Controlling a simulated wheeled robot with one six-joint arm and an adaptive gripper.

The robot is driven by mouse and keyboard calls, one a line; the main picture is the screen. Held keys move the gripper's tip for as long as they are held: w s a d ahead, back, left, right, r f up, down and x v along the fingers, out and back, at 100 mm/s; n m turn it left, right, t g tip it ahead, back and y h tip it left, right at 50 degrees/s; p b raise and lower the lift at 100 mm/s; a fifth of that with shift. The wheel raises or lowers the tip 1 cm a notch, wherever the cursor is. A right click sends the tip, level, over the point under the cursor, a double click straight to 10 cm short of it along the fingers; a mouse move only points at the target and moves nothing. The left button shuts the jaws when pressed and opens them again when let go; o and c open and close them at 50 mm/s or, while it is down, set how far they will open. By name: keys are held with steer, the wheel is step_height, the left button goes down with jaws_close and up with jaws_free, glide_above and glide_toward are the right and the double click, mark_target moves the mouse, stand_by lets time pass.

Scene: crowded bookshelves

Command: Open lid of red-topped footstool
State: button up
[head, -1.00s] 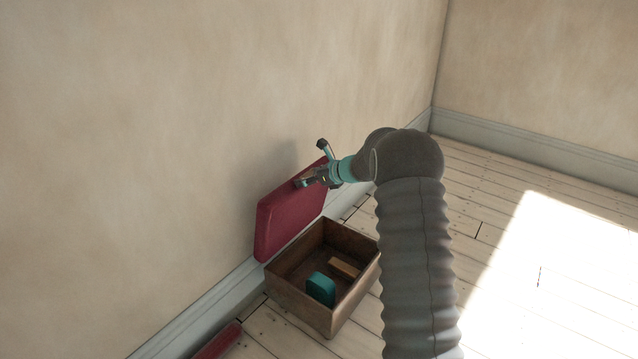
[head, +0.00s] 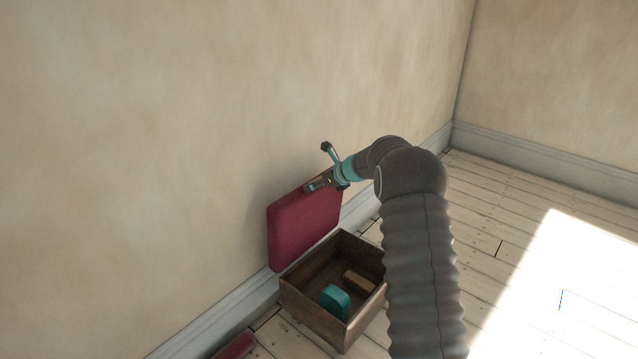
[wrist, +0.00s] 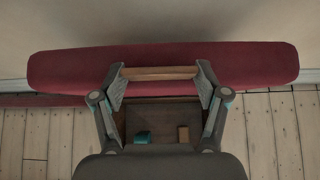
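The footstool is a brown wooden box (head: 318,322) on the floor by the wall. Its red padded lid (head: 300,230) stands raised, nearly upright, along the box's wall side. In the wrist view the lid (wrist: 60,68) is a wide red band across the picture. My gripper (head: 318,183) is at the lid's top edge in the head view. In the wrist view its fingers (wrist: 160,74) are spread wide, with a light wooden strip between the tips; I cannot tell what that strip belongs to. Contact with the lid is unclear.
Inside the box are a teal block (head: 335,301) and a small brown block (head: 358,282). A wall with a grey baseboard (head: 215,315) runs behind. Another red item (head: 234,346) lies at the bottom edge. Plank floor (head: 490,220) to the right is clear.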

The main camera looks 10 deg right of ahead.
steer(key=o, duration=0.3)
steer(key=shift+f, duration=0.4)
steer(key=shift+o, duration=0.2)
steer(key=shift+d+r, duration=0.1)
steer(key=shift+r, duration=0.15)
steer(key=v, duration=1.1)
steer(key=shift+s+d+r, duration=0.2)
steer(key=shift+s, duration=0.1)
